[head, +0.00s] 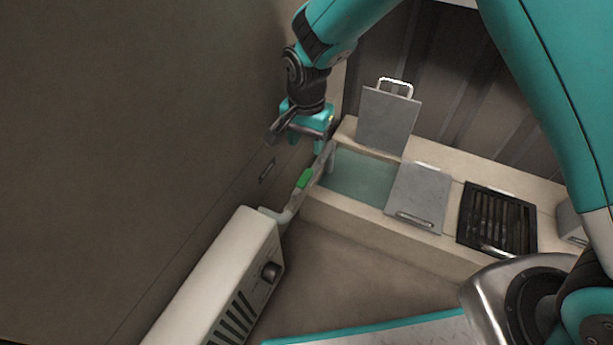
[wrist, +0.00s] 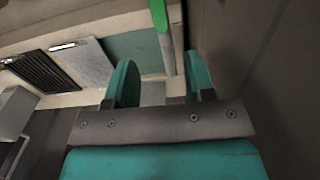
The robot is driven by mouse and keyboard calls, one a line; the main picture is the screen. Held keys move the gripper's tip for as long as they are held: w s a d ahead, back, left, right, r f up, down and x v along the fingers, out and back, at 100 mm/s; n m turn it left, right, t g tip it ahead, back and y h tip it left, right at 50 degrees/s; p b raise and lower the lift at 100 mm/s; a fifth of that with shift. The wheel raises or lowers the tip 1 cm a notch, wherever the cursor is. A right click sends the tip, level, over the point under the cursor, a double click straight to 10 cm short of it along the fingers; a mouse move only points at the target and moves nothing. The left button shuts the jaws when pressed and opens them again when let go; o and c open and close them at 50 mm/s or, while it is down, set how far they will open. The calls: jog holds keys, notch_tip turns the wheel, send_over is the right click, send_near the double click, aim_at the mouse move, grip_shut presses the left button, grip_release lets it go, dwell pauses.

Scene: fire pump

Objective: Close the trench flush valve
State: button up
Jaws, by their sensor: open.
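The trench flush valve shows as a short green handle (head: 305,178) on a grey pipe (head: 293,203) that runs along the wall into the trench. The handle looks roughly in line with the pipe. In the wrist view the green handle (wrist: 159,15) is at the top edge, partly cut off, beyond the fingers. My gripper (head: 304,146) is above the trench end of the pipe, near the wall, apart from the handle. In the wrist view my gripper (wrist: 162,82) is open, with nothing between its two teal fingers.
The trench (head: 362,183) holds greenish water. One grey cover plate (head: 388,120) stands raised behind it; another plate (head: 418,197) and a black grate (head: 497,220) lie to the right. A white cabinet (head: 222,275) with a black knob stands against the left wall.

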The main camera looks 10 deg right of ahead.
aim_at(307, 175)
notch_tip(307, 175, down, 10)
jog(key=b, duration=0.4)
jog(key=shift+f, duration=0.15)
jog(key=shift+c, duration=0.2)
grip_shut()
